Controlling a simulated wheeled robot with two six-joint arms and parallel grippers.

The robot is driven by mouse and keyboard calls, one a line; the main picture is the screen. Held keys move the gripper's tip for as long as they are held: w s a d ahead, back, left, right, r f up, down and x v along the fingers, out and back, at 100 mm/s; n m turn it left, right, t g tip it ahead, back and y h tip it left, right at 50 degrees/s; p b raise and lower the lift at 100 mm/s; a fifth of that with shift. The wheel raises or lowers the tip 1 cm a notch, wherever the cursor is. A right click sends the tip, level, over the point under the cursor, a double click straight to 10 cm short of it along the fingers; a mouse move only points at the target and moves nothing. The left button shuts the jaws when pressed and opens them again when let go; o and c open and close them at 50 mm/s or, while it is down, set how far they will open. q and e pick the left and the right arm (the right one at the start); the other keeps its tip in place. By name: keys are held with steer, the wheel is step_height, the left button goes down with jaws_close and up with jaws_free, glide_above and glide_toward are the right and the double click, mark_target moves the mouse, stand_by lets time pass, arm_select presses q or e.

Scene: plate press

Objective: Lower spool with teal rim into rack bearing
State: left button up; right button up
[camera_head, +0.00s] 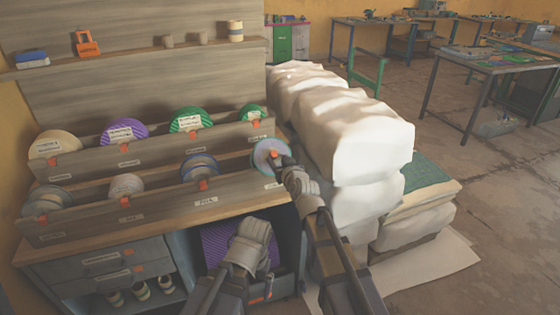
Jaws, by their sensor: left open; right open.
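A spool with a teal rim and a pale pinkish face (267,156) is upright at the right end of the front row of the wooden rack (120,214). My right gripper (284,166) is open at the spool's right edge and covers part of it. I cannot tell whether they touch, or whether the spool sits in its bearing, since the gripper and the rack front hide that spot. My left gripper (256,232) is open and empty, lower down in front of the cabinet.
Several spools, such as a purple one (125,131) and a green one (190,121), stand in the rack's two rows. White wrapped stacks (355,135) rise close to the right of my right arm. A shelf (150,57) runs above the rack. Floor farther right is open.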

arm_select(q)
steer(key=shift+f, duration=0.2)
arm_select(e)
steer(key=shift+a+f+n+g, duration=0.15)
steer(key=shift+a+f+g, duration=0.2)
steer(key=shift+f, duration=0.3)
steer(key=shift+a+f+n+g, duration=0.15)
steer(key=shift+a+f+g, duration=0.15)
steer(key=shift+f, duration=0.3)
steer(key=shift+s, duration=0.15)
steer(key=shift+s+r, duration=0.15)
steer(key=shift+s, duration=0.1)
arm_select(q)
steer(key=shift+s+d+r+p, duration=0.15)
steer(key=shift+d+r+p, duration=0.2)
steer(key=shift+r+p, duration=0.35)
steer(key=shift+s+d+r+p, duration=0.15)
steer(key=shift+d+r+p, duration=0.3)
steer(key=shift+p, duration=0.35)
arm_select(e)
steer(key=s+d+r+t, duration=0.1)
steer(key=s+d+r, duration=0.2)
steer(key=s, duration=0.3)
steer(key=shift+s+r, duration=0.4)
steer(key=shift+r, duration=0.1)
arm_select(q)
steer(key=shift+a, duration=0.1)
arm_select(e)
steer(key=shift+d, duration=0.1)
